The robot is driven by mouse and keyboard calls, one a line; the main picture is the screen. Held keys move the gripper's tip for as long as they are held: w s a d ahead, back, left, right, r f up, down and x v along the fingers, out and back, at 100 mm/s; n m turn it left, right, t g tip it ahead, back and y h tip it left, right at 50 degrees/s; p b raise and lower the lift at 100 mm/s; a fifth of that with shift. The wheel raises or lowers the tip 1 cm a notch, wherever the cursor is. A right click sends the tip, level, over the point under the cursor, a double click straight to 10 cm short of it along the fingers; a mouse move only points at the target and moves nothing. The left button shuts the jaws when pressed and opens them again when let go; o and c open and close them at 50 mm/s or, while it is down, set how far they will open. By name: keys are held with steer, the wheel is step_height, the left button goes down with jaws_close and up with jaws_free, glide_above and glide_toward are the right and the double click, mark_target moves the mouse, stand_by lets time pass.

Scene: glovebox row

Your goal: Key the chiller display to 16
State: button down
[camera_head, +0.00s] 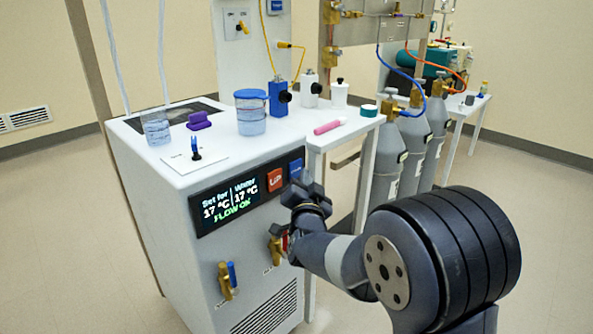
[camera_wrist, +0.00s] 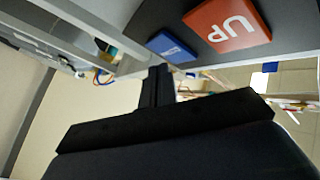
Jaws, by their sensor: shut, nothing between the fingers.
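The chiller (camera_head: 190,260) is a white cabinet with a black display (camera_head: 229,201) on its front. The display reads "Set for 17 °C", "Water 17 °C" and "FLOW OK". A red UP key (camera_head: 275,180) is right of the readout, and it shows large in the wrist view (camera_wrist: 228,24). A blue key (camera_head: 296,168) is right of it, partly hidden by my gripper; its label is too small to read in the wrist view (camera_wrist: 172,47). My gripper (camera_head: 303,188) is shut and empty, its tip close to the blue key (camera_wrist: 158,70). I cannot tell whether it touches.
Brass valves, one with a blue handle (camera_head: 232,274), stick out below the display. The chiller top holds a blue-lidded jar (camera_head: 251,113), a beaker (camera_head: 155,128) and a purple piece (camera_head: 199,121). A side table (camera_head: 345,128) and gas cylinders (camera_head: 413,150) stand to the right.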

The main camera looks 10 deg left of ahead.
steer(key=shift+w+a, duration=0.25)
steer(key=shift+a, duration=0.1)
steer(key=shift+w+a, duration=0.2)
steer(key=shift+a, duration=0.1)
stand_by(0.6)
steer(key=shift+d, duration=0.1)
steer(key=shift+s+d+b, duration=0.5)
steer(key=shift+d+b, duration=0.05)
steer(key=shift+b, duration=0.15)
steer(key=s+d+b, duration=0.1)
steer(key=d, duration=0.1)
steer(key=s+d+b, duration=0.1)
steer(key=s+d, duration=0.1)
steer(key=shift+b, duration=0.3)
steer(key=shift+a, duration=0.1)
stand_by(0.8)
